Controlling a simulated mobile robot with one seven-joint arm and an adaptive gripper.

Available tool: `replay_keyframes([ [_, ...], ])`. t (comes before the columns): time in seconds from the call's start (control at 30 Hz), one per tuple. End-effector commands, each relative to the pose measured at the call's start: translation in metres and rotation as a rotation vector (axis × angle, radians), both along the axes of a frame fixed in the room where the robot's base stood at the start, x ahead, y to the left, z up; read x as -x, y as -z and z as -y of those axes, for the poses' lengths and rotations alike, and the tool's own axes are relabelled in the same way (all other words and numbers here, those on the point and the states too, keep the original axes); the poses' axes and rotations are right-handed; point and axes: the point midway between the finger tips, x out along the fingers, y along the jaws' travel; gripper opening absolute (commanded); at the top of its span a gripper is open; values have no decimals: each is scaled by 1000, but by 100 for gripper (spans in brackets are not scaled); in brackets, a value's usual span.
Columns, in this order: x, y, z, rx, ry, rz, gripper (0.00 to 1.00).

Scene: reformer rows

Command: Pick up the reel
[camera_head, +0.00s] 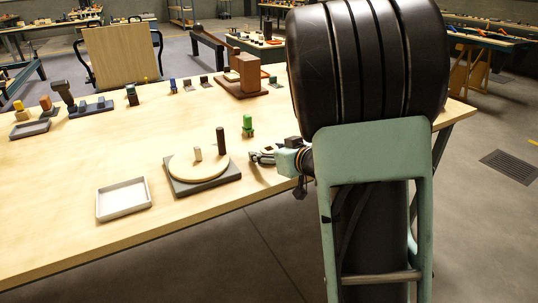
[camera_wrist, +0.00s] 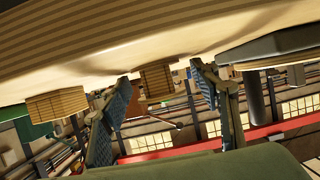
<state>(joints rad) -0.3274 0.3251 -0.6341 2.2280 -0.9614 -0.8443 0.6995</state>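I cannot tell for certain which piece is the reel. A small green, spool-like piece (camera_head: 247,126) stands upright on the table, just beyond my gripper in the head view. My gripper (camera_head: 262,156) is low over the table near its right front edge and points left. The wrist view is upside down, with the tabletop along the top. There my gripper (camera_wrist: 165,88) has its two fingers spread wide. A brown, striped block (camera_wrist: 157,80) shows in the gap beyond them, apart from the fingers. Nothing is held.
A dark square base (camera_head: 203,187) with a pale round disc and upright pegs stands left of my gripper. A white tray (camera_head: 123,199) lies farther left. A brown stepped block (camera_head: 243,75) stands at the back. The middle left of the table is clear.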

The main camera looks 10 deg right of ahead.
Motion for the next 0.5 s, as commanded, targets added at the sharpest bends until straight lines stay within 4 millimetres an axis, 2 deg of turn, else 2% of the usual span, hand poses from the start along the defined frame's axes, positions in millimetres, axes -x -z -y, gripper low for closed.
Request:
replay_keyframes([
  [0.07, 0, 0, 0, 0, 0, 0, 45],
  [0.3, 0, 0, 0, 0, 0, 0, 18],
  [0.5, 0, 0, 0, 0, 0, 0, 17],
])
